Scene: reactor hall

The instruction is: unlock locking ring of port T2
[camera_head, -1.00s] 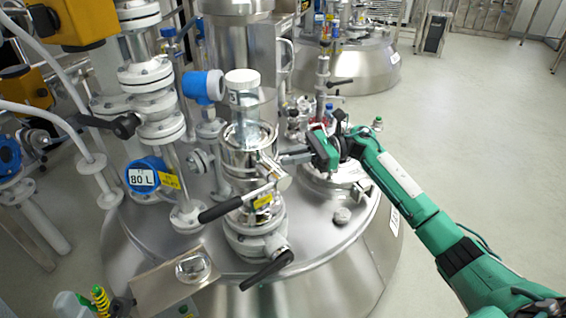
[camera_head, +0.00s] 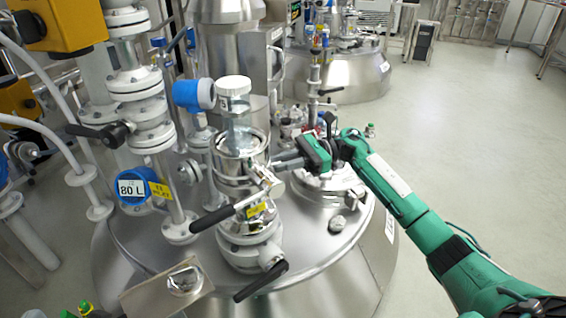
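The port (camera_head: 246,235) in the middle of the vessel lid carries a yellow label (camera_head: 257,210) too small to read, so I cannot confirm that it is T2. A shiny metal ring (camera_head: 240,165) sits above the label. A lever with a black grip (camera_head: 213,219) points to the lower left from the port. A clear container with a white cap (camera_head: 233,86) stands upright on top. My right gripper (camera_head: 283,163) is just right of the metal ring, with its fingers pointing left. Its fingers are seen edge-on, and contact cannot be told. My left gripper is out of view.
A second black handle (camera_head: 261,281) sticks out low on the port. Pipes and a blue gauge with an 80 L tag (camera_head: 131,188) crowd the left. A metal plate (camera_head: 166,290) is at the front. A small round fitting (camera_head: 337,223) is on the lid to the right.

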